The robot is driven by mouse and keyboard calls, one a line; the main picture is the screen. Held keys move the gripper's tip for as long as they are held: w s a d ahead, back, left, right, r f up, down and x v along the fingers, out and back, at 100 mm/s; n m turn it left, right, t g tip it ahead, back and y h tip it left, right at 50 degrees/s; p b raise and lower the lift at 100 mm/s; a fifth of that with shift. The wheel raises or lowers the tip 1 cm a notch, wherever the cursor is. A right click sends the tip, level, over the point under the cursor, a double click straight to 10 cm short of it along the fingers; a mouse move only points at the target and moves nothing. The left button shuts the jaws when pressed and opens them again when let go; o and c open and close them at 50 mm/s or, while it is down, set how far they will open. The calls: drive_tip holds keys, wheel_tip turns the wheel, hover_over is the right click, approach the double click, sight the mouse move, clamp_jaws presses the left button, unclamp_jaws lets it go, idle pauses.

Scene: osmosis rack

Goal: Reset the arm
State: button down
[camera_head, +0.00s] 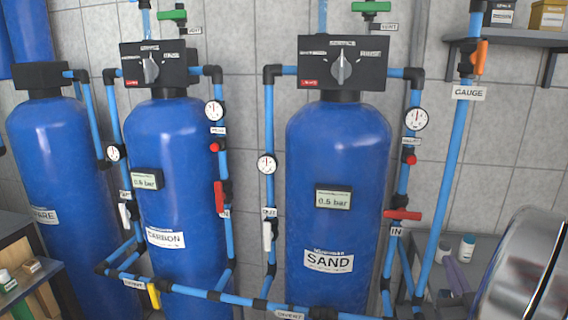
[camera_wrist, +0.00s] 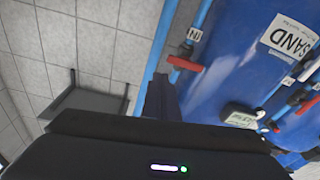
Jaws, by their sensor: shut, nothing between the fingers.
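My gripper (camera_wrist: 160,96) shows in the wrist view as a dark narrow shape above the dark wrist housing. Its fingers are together with nothing between them. It points up the picture, towards the tiled wall and the blue SAND tank (camera_wrist: 245,65), apart from the red IN valve handle (camera_wrist: 185,63) as far as I can tell. In the head view I cannot make out my gripper. The SAND tank (camera_head: 338,150) stands upright there, with its red IN handle (camera_head: 403,214) lying crosswise.
The CARBON tank (camera_head: 172,190) and SPARE tank (camera_head: 62,160) stand left of SAND, linked by blue pipes. A shiny rounded metal body (camera_head: 528,270) fills the lower right. Bottles (camera_head: 466,247) stand behind it. A grey shelf (camera_head: 510,38) hangs at the upper right.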

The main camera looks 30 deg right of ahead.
drive_tip(key=w+a+n+g+y, duration=0.1)
drive_tip(key=w+a+g+y, duration=0.15)
drive_tip(key=w+a, duration=0.55)
drive_tip(key=w+a+g+y, duration=0.25)
drive_tip(key=w+a, duration=0.25)
drive_tip(key=a, duration=0.5)
drive_tip(key=s+a+n+g+y, duration=0.1)
drive_tip(key=s+a, duration=0.3)
drive_tip(key=a, duration=0.5)
drive_tip(key=s+a+f+n+g+y, duration=0.1)
drive_tip(key=s+a+g+y, duration=0.1)
drive_tip(key=a, duration=0.7)
drive_tip(key=s+a+n+g+y, duration=0.2)
drive_tip(key=s+a, duration=0.4)
drive_tip(key=a, duration=0.3)
drive_tip(key=shift+s+f+y, duration=0.15)
drive_tip(key=shift+s+y, duration=0.2)
drive_tip(key=shift+y, duration=0.25)
